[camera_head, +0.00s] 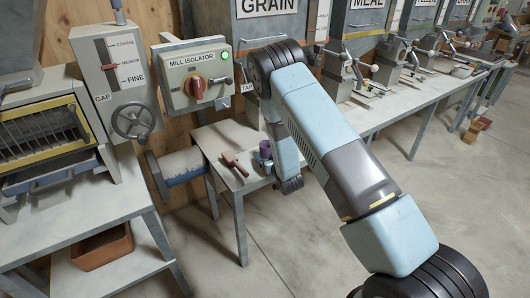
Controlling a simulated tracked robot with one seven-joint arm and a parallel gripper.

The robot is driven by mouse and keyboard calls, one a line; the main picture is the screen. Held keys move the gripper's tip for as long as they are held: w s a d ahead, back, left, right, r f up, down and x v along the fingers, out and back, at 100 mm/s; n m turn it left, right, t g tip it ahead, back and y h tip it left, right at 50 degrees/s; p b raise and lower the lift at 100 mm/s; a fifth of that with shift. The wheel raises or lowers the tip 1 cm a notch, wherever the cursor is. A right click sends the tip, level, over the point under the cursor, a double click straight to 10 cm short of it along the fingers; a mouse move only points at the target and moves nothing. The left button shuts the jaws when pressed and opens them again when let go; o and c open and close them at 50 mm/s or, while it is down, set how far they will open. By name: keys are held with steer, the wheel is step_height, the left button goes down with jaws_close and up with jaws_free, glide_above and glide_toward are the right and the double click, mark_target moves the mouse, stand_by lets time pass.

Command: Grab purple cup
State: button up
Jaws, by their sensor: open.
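My arm rises from the bottom right, bends at the top, and comes down to a dark wrist joint beside the table's right side. Small dark shapes just below the cup are too small to tell. Nothing shows the cup being held.
A reddish-brown tool (236,165) lies on the table (220,137) left of the cup. A mill isolator box (193,76) and a blue-grey cylinder (180,167) are to the left. A long bench (396,105) with feed dispensers runs to the right. The floor at front is clear.

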steer(key=shift+w+a, duration=0.15)
steer(key=shift+w, duration=0.25)
steer(key=c, duration=1.2)
steer(key=shift+s, duration=0.1)
steer(key=shift+c, duration=0.2)
